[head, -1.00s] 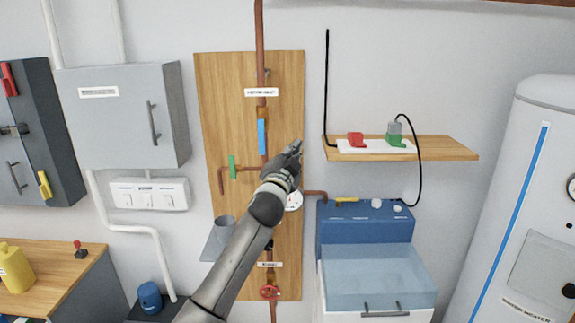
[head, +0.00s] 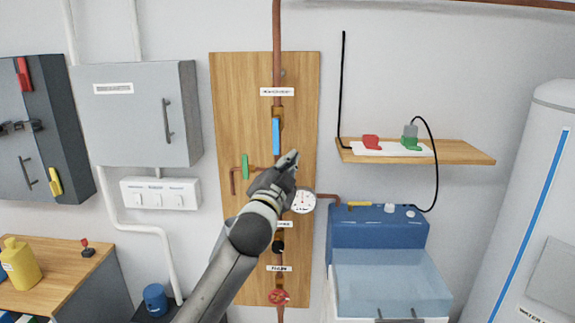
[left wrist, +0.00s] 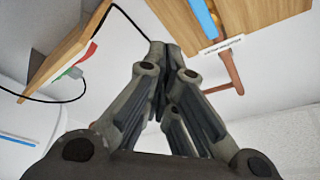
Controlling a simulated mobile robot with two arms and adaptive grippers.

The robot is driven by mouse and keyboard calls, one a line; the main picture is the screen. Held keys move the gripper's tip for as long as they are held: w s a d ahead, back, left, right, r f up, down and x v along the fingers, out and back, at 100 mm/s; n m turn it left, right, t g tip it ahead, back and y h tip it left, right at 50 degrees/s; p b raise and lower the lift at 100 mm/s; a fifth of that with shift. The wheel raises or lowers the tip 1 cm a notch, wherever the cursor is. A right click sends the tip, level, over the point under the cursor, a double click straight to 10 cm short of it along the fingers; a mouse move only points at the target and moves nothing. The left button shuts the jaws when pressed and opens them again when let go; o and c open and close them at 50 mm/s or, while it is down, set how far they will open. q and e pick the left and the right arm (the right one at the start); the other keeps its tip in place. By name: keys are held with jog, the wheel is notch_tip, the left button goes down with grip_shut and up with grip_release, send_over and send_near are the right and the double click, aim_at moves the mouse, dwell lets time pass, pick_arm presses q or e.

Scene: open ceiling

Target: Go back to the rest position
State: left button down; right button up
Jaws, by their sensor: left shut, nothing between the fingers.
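My left gripper (head: 288,165) is raised in front of the wooden pipe board (head: 227,120), just left of the round white gauge (head: 303,202). Its fingers are shut with nothing between them. In the left wrist view the fingertips (left wrist: 158,50) meet against the pale wall. My left arm comes up from the bottom of the head view and covers part of the lower board. My right gripper does not show.
A wooden shelf (head: 465,155) with red and green plugs (head: 371,142) is right of the board. Below it stands a blue unit (head: 375,235). A grey cabinet (head: 130,130) hangs at left. A yellow jug (head: 20,263) stands on the left counter.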

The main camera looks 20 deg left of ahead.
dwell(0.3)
pick_arm(q)
notch_tip(320, 180, down, 39)
jog(key=s+a+n+g, duration=0.1)
jog(key=n+g, duration=0.1)
jog(key=g, duration=0.5)
jog(key=s+f+n+g, duration=0.1)
jog(key=s+f+g, duration=0.1)
jog(key=s+f, duration=0.45)
jog(key=s+f+g, duration=0.1)
jog(key=s+f, duration=0.2)
jog(key=f, duration=0.7)
jog(key=s+f+n+g, duration=0.2)
jog(key=s+f+g, duration=0.3)
jog(key=s+f, duration=1.7)
jog(key=s+f+n+g, duration=0.1)
jog(key=s+f, duration=0.3)
jog(key=s, duration=1.1)
jog(key=s+f+g+b, duration=0.1)
jog(key=s+f+g, duration=0.2)
jog(key=s, duration=1.2)
jog(key=shift+d+f+n+g+h, duration=0.3)
jog(key=shift+f+n+h, duration=0.1)
jog(key=shift+f, duration=0.25)
